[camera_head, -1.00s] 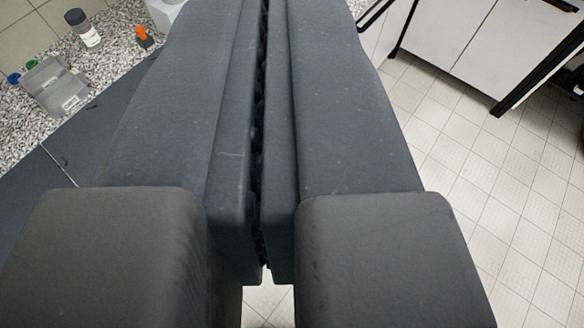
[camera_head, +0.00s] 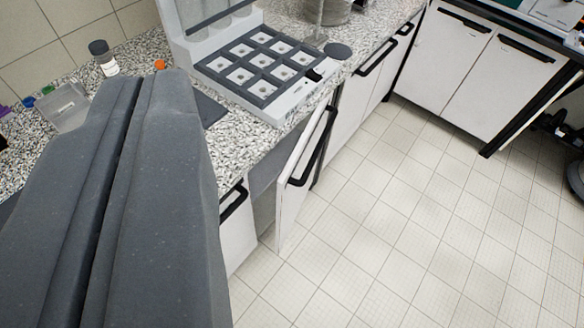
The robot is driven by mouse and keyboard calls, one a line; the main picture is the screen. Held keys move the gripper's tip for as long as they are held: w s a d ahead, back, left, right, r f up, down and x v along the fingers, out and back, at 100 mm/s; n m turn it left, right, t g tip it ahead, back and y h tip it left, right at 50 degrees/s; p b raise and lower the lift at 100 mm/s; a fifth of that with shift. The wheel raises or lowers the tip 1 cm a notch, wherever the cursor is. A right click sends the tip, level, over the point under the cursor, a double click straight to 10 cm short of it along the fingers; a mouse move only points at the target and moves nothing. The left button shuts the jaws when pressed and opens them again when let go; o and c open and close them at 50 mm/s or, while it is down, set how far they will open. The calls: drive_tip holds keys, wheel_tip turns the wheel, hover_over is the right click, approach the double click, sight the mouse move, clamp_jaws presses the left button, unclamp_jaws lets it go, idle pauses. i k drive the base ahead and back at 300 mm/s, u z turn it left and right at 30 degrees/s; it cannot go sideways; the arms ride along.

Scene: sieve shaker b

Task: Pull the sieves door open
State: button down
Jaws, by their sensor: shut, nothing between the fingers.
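A white cabinet door (camera_head: 291,212) under the speckled counter stands ajar, swung out from the cabinet front. It has a long black bar handle (camera_head: 318,148), and a grey gap shows behind the door. No label on it is readable, so I cannot tell for sure that it is the sieves door. My gripper (camera_head: 136,84) fills the left of the view, its two dark fingers shut together with nothing between them. In the picture it is to the left of the door and apart from its handle.
The speckled counter (camera_head: 235,150) carries a grey rack with square wells (camera_head: 262,62), a dark-capped jar (camera_head: 103,58) and small containers. Another black-handled cabinet front (camera_head: 236,235) is left of the ajar door. White cabinets (camera_head: 480,62) stand at the back right. The tiled floor (camera_head: 400,220) is clear.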

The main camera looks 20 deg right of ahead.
sight(294, 184)
drive_tip(key=z, duration=0.05)
drive_tip(key=i, duration=1)
drive_tip(key=u, duration=0.05)
